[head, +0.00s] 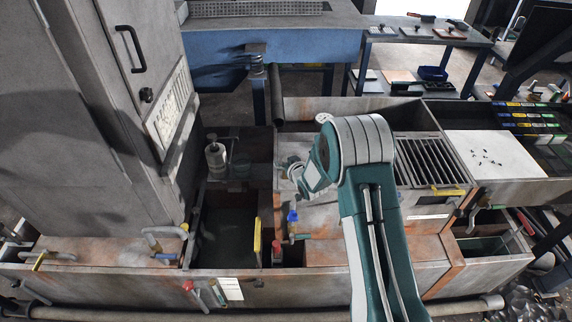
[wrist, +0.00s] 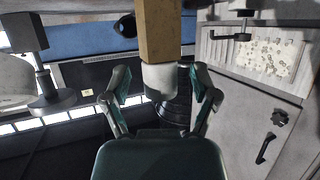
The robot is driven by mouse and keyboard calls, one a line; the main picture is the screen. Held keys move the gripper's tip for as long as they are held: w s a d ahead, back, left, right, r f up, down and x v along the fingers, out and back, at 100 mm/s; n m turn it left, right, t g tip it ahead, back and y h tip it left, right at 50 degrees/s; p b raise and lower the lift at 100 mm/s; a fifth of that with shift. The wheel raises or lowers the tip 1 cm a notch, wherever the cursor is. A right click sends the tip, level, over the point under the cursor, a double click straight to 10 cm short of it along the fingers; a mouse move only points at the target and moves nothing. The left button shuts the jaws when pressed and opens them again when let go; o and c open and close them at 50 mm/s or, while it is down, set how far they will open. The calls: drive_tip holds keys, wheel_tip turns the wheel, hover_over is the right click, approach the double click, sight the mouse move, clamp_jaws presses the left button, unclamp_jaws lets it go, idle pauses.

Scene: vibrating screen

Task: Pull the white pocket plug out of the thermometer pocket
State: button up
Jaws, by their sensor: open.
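In the wrist view a pale, whitish cylinder, seemingly the pocket plug (wrist: 159,82), sits at the end of a tan, square-sided post, seemingly the thermometer pocket (wrist: 160,30). My gripper (wrist: 160,75) is open, with one finger on each side of the whitish cylinder. Gaps show between both fingers and the cylinder, so I see no grip on it. The depth between them is hard to judge. In the head view my arm hides the plug and pocket, and only a small part of my gripper end (head: 297,172) shows.
A tall grey cabinet (head: 100,110) with a black handle stands at left. A grey trough (head: 420,235) runs across the front, with valves and yellow handles. A blue screen frame (head: 270,45) stands behind, and a tool bench (head: 425,38) is at back right. A dark open bay (head: 225,235) lies left of my arm.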

drive_tip(key=shift+c, duration=0.4)
clamp_jaws()
wheel_tip(320, 180, up, 13)
idle(0.5)
drive_tip(key=shift+r, duration=0.15)
drive_tip(key=shift+r, duration=1.4)
drive_tip(key=shift+r, duration=1.5)
